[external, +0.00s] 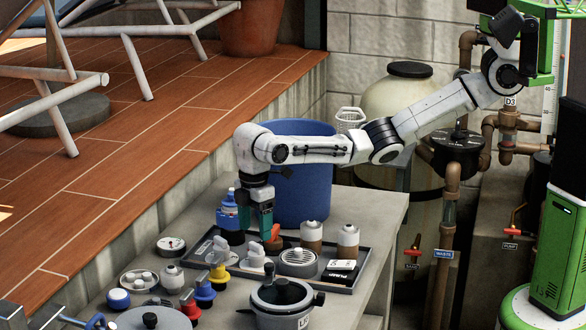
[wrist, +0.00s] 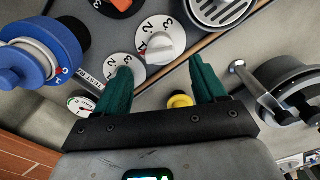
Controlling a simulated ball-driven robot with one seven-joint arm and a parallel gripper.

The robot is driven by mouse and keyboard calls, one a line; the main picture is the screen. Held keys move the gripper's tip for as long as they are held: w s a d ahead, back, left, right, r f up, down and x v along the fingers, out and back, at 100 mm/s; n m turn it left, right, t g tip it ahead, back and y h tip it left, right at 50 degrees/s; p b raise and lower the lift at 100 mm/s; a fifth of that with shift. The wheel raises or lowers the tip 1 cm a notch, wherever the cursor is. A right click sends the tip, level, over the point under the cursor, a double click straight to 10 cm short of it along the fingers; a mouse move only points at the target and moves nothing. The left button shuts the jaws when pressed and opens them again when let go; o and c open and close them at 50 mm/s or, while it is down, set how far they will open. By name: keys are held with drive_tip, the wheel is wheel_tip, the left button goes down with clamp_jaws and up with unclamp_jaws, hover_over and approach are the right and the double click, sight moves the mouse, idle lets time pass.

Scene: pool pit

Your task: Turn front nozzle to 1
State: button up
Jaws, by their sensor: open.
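Small nozzles with numbered dials stand in and around the dark tray (external: 368,262) on the bench. The wrist view shows a white-knobbed dial (wrist: 162,46) just ahead of the space between my fingertips, with a 2 and a 3 readable. A second white dial (wrist: 121,66) is partly hidden behind my left finger. An orange nozzle (external: 273,239) and a blue nozzle (external: 230,213) are close by. I cannot tell which one is the front nozzle or its exact setting. My gripper (external: 256,232) points down over the tray's left part, open and empty; its teal fingers frame the wrist view (wrist: 161,72).
A blue bin (external: 300,170) stands behind the tray. A round strainer-like piece (external: 297,262) and two brown-and-white bottles (external: 348,243) are in the tray. Red and yellow nozzles (external: 219,270) and a lidded pot (external: 284,298) are in front.

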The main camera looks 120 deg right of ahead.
sight(256, 244)
wheel_tip(256, 244, up, 7)
drive_tip(key=shift+f+b, duration=0.15)
drive_tip(key=shift+b, duration=0.2)
idle(0.3)
